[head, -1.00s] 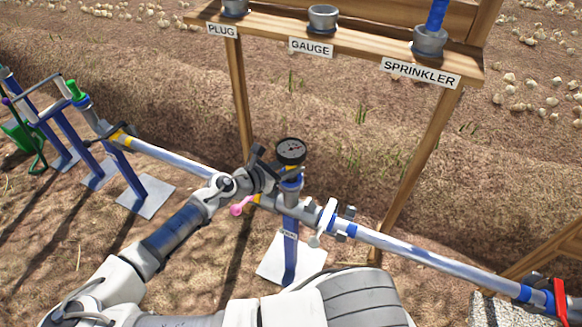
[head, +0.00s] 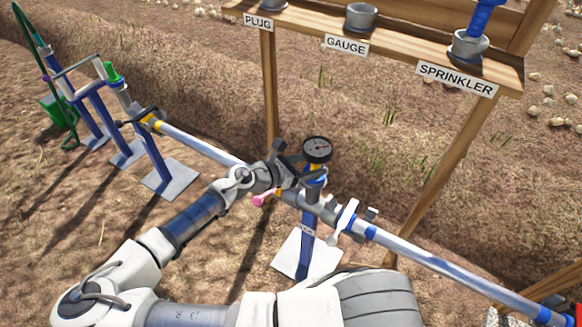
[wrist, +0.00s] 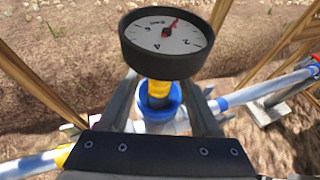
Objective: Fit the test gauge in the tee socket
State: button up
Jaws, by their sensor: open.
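The test gauge (head: 317,150) has a round black body and a white dial. It stands upright at the tee on the pipe line. In the wrist view the gauge (wrist: 166,42) has a yellow stem that goes down into the blue collar of the tee socket (wrist: 158,106). The tee socket (head: 315,181) also shows in the head view, partly hidden by my gripper. My gripper (head: 298,178) is open at the gauge's stem. In the wrist view its fingers (wrist: 162,92) stand apart on either side of the stem. How deep the stem sits is hard to tell.
A wooden rack (head: 402,50) behind has places labelled PLUG, GAUGE and SPRINKLER; the GAUGE cup (head: 361,17) looks empty. A pink-handled valve (head: 263,199) and a white-handled valve (head: 347,216) flank the tee. Blue stands (head: 165,160) are at the left.

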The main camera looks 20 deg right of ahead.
jog(key=p+v, duration=0.3)
jog(key=v, duration=0.7)
jog(key=s+f+m+g+y, duration=0.4)
jog(key=s+m+g, duration=0.1)
jog(key=s+m, duration=0.15)
jog(key=s+a+r+m+g+y, duration=0.2)
jog(key=s+a+r+m+y, duration=0.1)
jog(key=s+a+m+y, duration=0.15)
notch_tip(320, 180, up, 14)
jog(key=a+m+t+y, duration=0.3)
jog(key=m+y, duration=0.2)
jog(key=y, duration=0.1)
jog(key=s+d+r+m+t+h, duration=0.1)
jog(key=s+d+r+m+t, duration=0.1)
jog(key=r, duration=0.5)
jog(key=s+d+r+m+t, duration=0.3)
jog(key=r+t, duration=0.1)
jog(key=r, duration=0.3)
jog(key=shift+d+h, duration=0.15)
jog(key=shift+h, duration=0.2)
jog(key=shift+r, duration=0.1)
